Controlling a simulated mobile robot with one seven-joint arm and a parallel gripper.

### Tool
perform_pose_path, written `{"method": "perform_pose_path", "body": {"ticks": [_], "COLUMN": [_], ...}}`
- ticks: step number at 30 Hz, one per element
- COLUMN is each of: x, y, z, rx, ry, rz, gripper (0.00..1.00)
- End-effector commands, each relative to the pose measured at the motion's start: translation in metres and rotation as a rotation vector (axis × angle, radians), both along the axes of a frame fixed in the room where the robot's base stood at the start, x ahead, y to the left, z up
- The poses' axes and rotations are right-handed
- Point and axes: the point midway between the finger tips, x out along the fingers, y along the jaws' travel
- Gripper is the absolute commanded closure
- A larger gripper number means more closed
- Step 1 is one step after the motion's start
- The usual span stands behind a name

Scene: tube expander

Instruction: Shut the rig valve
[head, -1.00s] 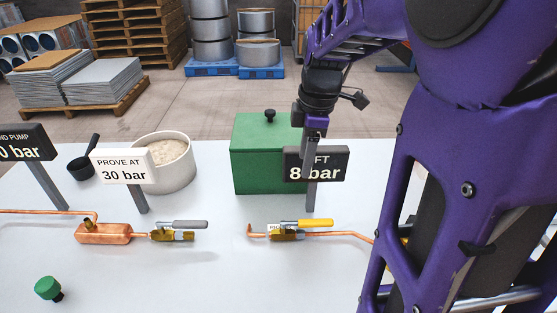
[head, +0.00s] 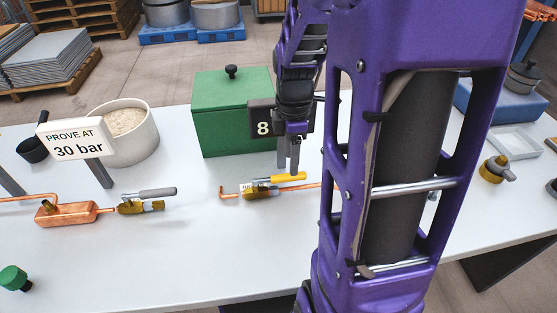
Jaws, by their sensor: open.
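A brass valve with a yellow lever (head: 274,181) sits on a thin copper pipe on the white table, right of centre. Its lever lies along the pipe, and a small white label by it is too small to read surely. My gripper (head: 294,165) points down just above the right end of the yellow lever. It is open and holds nothing; I cannot tell whether a finger touches the lever. A second brass valve with a grey lever (head: 155,193) sits to the left, beside a copper block (head: 66,214).
A white bowl (head: 146,143) and a "PROVE AT 30 bar" sign (head: 75,140) stand left.

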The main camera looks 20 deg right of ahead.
Motion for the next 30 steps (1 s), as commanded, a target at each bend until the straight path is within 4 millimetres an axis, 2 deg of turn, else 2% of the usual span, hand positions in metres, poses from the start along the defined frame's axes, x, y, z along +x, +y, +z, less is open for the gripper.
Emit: {"method": "perform_pose_path", "body": {"ticks": [1,9,23,30], "x": [0.0,0.0,0.0,0.0], "y": [0.0,0.0,0.0,0.0], "z": [-0.015,-0.043,-0.048,-0.048], "rx": [0.0,0.0,0.0,0.0], "ry": [0.001,0.001,0.0,0.0], "rz": [0.0,0.0,0.0,0.0], "gripper": [0.43,0.43,0.43,0.86]}}
